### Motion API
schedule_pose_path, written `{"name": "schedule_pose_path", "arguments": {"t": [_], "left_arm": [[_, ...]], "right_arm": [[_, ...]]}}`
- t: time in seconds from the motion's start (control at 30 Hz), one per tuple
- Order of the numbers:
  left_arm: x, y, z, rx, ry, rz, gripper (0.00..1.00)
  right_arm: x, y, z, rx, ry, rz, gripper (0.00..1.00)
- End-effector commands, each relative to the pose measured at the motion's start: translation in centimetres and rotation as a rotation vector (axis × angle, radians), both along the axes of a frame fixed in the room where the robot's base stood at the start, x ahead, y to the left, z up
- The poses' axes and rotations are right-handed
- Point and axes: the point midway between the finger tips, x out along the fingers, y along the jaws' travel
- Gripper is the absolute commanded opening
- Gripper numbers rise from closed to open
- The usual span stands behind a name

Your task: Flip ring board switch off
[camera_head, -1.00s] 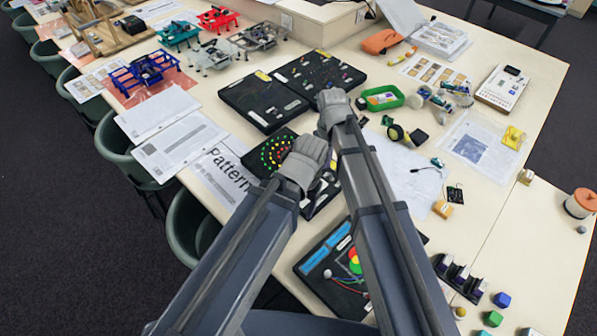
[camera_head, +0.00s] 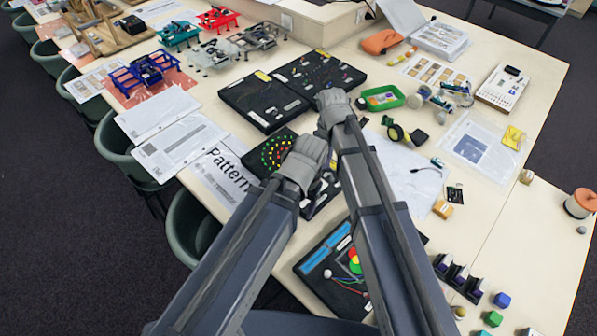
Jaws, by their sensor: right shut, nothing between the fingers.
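The ring board, a black board (camera_head: 254,166) with rings of red, yellow and green dots, lies on the long table in the middle of the head view. My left gripper (camera_head: 308,150) is over the right part of this board and hides much of it, so the switch cannot be made out. Its fingers are too hidden to tell open from shut. My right gripper (camera_head: 333,98) is shut and empty, beyond and right of the left one, near the front edge of another black board (camera_head: 318,74).
A further black board (camera_head: 262,102) lies left of the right gripper. A board with coloured discs (camera_head: 322,262) lies under my forearms. A green tray (camera_head: 384,98) and a wheeled part (camera_head: 396,133) lie close on the right. White paper sheets (camera_head: 180,146) lie left.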

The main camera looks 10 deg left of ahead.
Motion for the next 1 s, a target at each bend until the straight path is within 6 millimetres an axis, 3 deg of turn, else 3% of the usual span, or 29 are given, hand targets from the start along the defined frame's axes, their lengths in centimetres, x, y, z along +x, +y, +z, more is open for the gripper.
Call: {"name": "schedule_pose_path", "arguments": {"t": [1.0], "left_arm": [[0.0,0.0,-2.2,0.0,0.0,0.0,0.68]], "right_arm": [[0.0,0.0,-2.2,0.0,0.0,0.0,0.0]]}}
